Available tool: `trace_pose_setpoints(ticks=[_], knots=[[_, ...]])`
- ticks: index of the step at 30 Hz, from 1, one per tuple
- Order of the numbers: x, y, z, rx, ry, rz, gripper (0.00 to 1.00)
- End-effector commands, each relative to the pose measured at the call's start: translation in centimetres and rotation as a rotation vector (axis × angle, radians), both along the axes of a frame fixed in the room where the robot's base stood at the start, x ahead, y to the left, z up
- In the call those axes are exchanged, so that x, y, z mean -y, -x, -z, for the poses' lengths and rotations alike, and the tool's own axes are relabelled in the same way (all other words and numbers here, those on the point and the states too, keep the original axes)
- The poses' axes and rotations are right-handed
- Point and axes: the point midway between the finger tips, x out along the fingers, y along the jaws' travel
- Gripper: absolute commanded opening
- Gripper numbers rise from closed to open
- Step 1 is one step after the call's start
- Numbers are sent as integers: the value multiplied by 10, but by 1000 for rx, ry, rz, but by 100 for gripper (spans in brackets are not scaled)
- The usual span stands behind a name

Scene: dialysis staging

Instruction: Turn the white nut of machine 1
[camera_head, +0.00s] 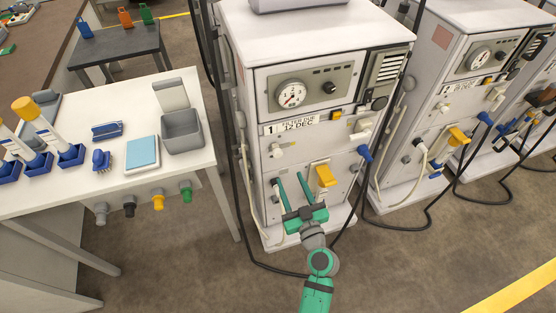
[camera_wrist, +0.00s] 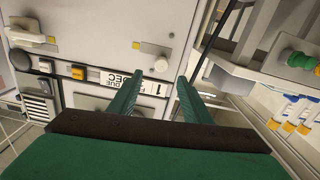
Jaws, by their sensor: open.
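Machine 1 (camera_head: 305,105) is a white cabinet with a "1 FILTER DUE 12 DEC" label (camera_head: 300,123) and a round gauge. A small pale knob, which looks like the white nut (camera_head: 275,150), is on its front below the label. It also shows in the wrist view (camera_wrist: 160,63), where the machine appears upside down. My green gripper (camera_head: 289,177) is open and empty, its two fingers pointing at the machine's front, below the nut in the head view. In the wrist view the nut appears between the fingertips (camera_wrist: 160,75); the remaining distance is hard to tell.
A yellow lever (camera_head: 325,175) is right of my fingers. A white connector (camera_head: 360,130) and blue plug (camera_head: 364,153) are farther right. Hoses hang around the machine. A white table (camera_head: 200,160) with a grey bin (camera_head: 181,132) stands left. More machines (camera_head: 470,90) stand right.

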Motion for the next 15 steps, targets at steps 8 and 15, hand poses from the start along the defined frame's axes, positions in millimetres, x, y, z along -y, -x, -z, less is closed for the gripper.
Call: trace_pose_setpoints(ticks=[8, 15], knots=[[-17, -34, -1, 1, 1, -12, 44], [-29, -73, -1, 2, 1, -8, 44]])
